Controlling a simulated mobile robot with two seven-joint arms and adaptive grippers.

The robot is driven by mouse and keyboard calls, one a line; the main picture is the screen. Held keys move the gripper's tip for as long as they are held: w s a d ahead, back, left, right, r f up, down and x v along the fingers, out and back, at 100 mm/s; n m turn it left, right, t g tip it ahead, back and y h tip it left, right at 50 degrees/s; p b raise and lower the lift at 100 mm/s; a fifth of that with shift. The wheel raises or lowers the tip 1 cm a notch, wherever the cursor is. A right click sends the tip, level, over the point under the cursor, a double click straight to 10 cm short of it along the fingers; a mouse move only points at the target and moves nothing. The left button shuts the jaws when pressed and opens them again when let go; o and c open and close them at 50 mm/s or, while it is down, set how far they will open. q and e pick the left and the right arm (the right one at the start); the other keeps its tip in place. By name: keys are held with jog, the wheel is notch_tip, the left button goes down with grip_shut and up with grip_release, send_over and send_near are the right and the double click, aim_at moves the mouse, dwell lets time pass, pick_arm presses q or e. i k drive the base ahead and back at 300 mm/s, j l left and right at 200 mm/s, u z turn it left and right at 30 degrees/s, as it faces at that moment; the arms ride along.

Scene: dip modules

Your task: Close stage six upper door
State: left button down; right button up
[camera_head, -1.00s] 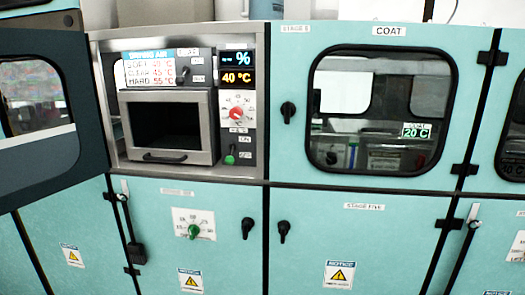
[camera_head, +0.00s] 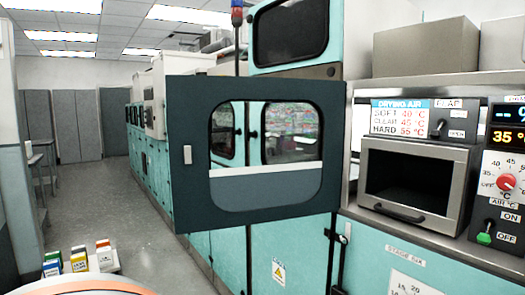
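The stage six upper door (camera_head: 193,193) is a dark panel with a rounded window and a small light handle (camera_head: 187,155) near its left edge. It stands wide open, swung out to the left of its compartment. A label reading stage six (camera_head: 405,256) is on the teal panel below. Neither of my grippers is in view.
Teal cabinets (camera_head: 151,160) run back along the aisle behind the open door. Several small coloured boxes (camera_head: 79,260) stand at the lower left. Grey boxes (camera_head: 425,46) sit on top of the cabinet.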

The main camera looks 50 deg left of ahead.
aim_at(205, 199)
jog(key=j+z, duration=0.1)
jog(key=j, duration=0.5)
jog(key=j+z, duration=0.15)
jog(key=j, duration=0.45)
jog(key=k+j+z, duration=0.1)
jog(key=j, duration=0.5)
jog(key=k+j+z, duration=0.15)
jog(key=j, duration=0.45)
jog(key=k+j+z, duration=0.1)
jog(key=j, duration=0.45)
jog(key=k+j+z, duration=0.15)
jog(key=j, duration=0.45)
jog(key=k+j+z, duration=0.1)
jog(key=j, duration=0.45)
jog(key=k+j+z, duration=0.15)
jog(key=k+j, duration=0.15)
jog(key=j, duration=0.2)
